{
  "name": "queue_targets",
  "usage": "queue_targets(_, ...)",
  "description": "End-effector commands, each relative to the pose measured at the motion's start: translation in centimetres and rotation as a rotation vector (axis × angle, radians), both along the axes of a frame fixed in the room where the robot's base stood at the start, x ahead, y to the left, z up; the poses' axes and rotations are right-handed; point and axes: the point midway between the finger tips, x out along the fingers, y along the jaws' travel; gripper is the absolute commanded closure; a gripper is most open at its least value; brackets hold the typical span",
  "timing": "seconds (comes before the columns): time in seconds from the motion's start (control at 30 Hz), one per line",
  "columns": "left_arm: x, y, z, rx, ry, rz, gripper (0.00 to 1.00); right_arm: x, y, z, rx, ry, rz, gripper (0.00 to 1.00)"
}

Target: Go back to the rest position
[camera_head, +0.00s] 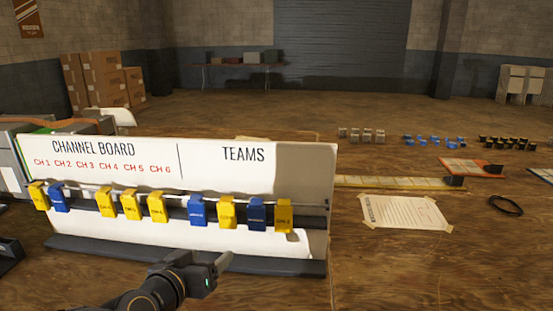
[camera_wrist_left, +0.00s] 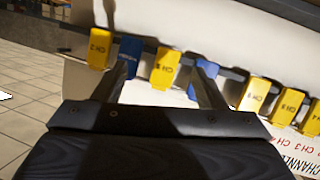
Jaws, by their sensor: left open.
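The white channel board (camera_head: 250,180) stands on the wooden table in the head view. Several yellow tags (camera_head: 107,204) and blue tags (camera_head: 197,210) hang in a row on its rail. My left gripper (camera_head: 222,262) is low in front of the board, near its dark base. In the left wrist view its two fingers (camera_wrist_left: 162,72) are spread apart with nothing held. A yellow tag (camera_wrist_left: 165,67) shows beyond the gap, and blue tags (camera_wrist_left: 207,70) show behind the fingertips. The gripper looks apart from the tags. My right gripper is not in view.
A taped paper sheet (camera_head: 407,212) and a black cable ring (camera_head: 505,205) lie right of the board. Rows of small grey, blue and black pieces (camera_head: 435,140) stand farther back. Cardboard boxes (camera_head: 103,82) are stacked by the wall. The table right of the board has free room.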

Motion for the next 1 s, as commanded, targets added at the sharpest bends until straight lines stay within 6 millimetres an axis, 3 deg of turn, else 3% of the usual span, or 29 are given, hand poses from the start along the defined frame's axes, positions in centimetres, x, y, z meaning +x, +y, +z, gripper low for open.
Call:
queue_targets(0.1,-5.5,1.1,-1.6,-0.069,0.175,-0.054,0.35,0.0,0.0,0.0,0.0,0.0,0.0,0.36)
queue_targets(0.2,-9.6,1.5,-3.3,-0.099,0.317,-0.074,0.35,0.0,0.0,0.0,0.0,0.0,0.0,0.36)
queue_targets(0.57,-21.5,3.3,-8.5,-0.133,0.721,0.002,0.35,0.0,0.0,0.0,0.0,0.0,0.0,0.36)
queue_targets(0.6,-22.3,3.4,-8.1,-0.134,0.753,0.013,0.35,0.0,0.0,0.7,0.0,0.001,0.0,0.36)
queue_targets(0.63,-22.1,3.4,-6.6,-0.134,0.75,0.008,0.35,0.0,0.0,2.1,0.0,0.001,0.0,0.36)
queue_targets(1.0,-21.9,3.3,2.5,-0.133,0.746,0.003,0.35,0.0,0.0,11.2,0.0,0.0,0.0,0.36)
